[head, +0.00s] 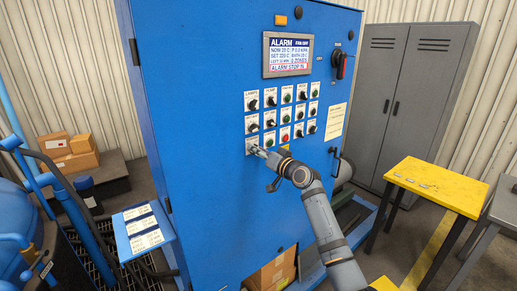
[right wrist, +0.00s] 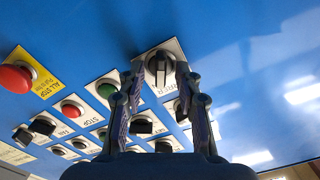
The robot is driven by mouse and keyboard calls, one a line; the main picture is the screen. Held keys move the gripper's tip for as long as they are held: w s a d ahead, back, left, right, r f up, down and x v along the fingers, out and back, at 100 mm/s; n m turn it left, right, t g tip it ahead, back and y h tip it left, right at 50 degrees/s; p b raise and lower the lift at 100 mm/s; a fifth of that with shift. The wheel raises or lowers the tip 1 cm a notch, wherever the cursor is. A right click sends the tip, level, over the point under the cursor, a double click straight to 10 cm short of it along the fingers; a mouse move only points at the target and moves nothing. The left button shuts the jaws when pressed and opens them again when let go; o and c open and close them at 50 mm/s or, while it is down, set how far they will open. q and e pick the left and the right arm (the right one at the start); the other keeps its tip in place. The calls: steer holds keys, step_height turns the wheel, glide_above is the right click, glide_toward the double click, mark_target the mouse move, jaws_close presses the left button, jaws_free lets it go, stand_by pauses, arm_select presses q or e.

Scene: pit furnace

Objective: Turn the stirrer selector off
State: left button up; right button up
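The stirrer selector (right wrist: 159,68) is a black knob on a white label plate on the blue panel; the label is only partly readable in the right wrist view. In the head view its plate (head: 251,143) is at the lower left of the control rows, and my gripper partly covers it. My right gripper (right wrist: 160,84) points at the knob, its two fingers apart on either side of it, open. Whether the fingertips touch the knob I cannot tell. In the head view the right gripper (head: 259,151) is close to the panel. My left gripper is not in view.
The blue cabinet (head: 210,200) carries several switches and buttons above the gripper, plus an alarm screen (head: 287,55). A red all-stop button (right wrist: 15,78) shows in the right wrist view. A yellow table (head: 437,185) and grey lockers (head: 410,100) stand to the right.

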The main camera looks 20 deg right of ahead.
jaws_close()
stand_by(0.3)
steer(key=shift+a+n+b, duration=0.15)
steer(key=shift+n+b, duration=2.8)
steer(key=shift+b, duration=0.5)
steer(key=shift+a+n+b, duration=0.1)
steer(key=shift+n+b, duration=2.85)
steer(key=shift+b, duration=0.5)
jaws_free()
